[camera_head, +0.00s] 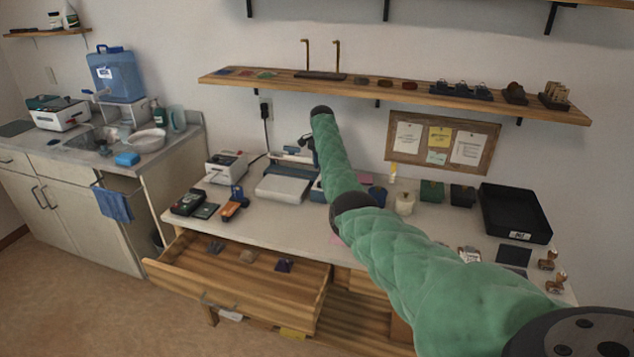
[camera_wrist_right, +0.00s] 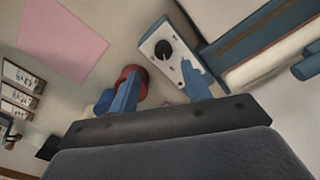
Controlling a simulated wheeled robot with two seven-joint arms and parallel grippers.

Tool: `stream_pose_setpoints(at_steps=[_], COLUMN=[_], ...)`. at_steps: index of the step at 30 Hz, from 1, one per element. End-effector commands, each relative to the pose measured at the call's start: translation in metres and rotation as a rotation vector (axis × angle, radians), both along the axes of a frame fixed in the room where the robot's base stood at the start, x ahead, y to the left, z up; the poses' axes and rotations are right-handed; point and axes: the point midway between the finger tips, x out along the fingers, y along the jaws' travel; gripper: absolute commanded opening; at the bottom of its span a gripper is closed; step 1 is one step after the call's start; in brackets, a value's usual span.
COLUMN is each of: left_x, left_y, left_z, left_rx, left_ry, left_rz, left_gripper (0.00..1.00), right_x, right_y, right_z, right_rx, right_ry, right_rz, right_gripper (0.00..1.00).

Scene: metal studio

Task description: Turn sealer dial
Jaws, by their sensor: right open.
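The black round dial (camera_wrist_right: 163,50) sits on a pale panel in the right wrist view, beyond my fingertips. My right gripper (camera_wrist_right: 158,75) is open, with its two blue fingers apart and nothing between them; the dial lies just past the gap, and I see no contact. In the head view, a pale and blue device (camera_head: 282,187), which looks like the sealer, stands on the bench left of my green right arm. The dial and gripper jaws cannot be made out there, as the arm covers that area. My left gripper is not in view.
A red round object (camera_wrist_right: 130,80) is close behind one finger. A pink sheet (camera_wrist_right: 62,38) lies on the bench. A white boxy device (camera_head: 226,167) stands left of the sealer, and a black tray (camera_head: 515,212) is at the right. An open drawer (camera_head: 235,290) juts out below.

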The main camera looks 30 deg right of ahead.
Motion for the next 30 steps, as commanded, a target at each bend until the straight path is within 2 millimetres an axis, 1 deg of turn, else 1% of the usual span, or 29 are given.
stream_pose_setpoints(at_steps=[4, 7, 11, 17, 21, 24, 30], left_x=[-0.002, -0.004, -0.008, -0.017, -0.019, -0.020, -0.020], left_y=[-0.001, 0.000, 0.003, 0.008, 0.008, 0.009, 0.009], left_z=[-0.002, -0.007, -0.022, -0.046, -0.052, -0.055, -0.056], left_rx=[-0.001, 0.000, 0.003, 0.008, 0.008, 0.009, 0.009], left_ry=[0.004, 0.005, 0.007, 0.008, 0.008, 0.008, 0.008], left_rz=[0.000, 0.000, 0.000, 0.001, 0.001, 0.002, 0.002], left_gripper=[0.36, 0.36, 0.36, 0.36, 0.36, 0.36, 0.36], right_x=[0.003, 0.003, 0.003, 0.003, 0.003, 0.003, 0.003], right_y=[0.000, 0.001, 0.001, 0.001, 0.000, 0.000, 0.000], right_z=[0.004, -0.002, -0.017, -0.047, -0.063, -0.069, -0.073], right_rx=[0.012, 0.014, 0.013, 0.013, 0.013, 0.013, 0.012], right_ry=[0.002, 0.004, 0.006, 0.005, 0.003, 0.003, 0.001], right_rz=[-0.013, -0.014, -0.013, -0.013, -0.013, -0.013, -0.013], right_gripper=[0.48, 0.48, 0.48, 0.48, 0.48, 0.48, 0.48])
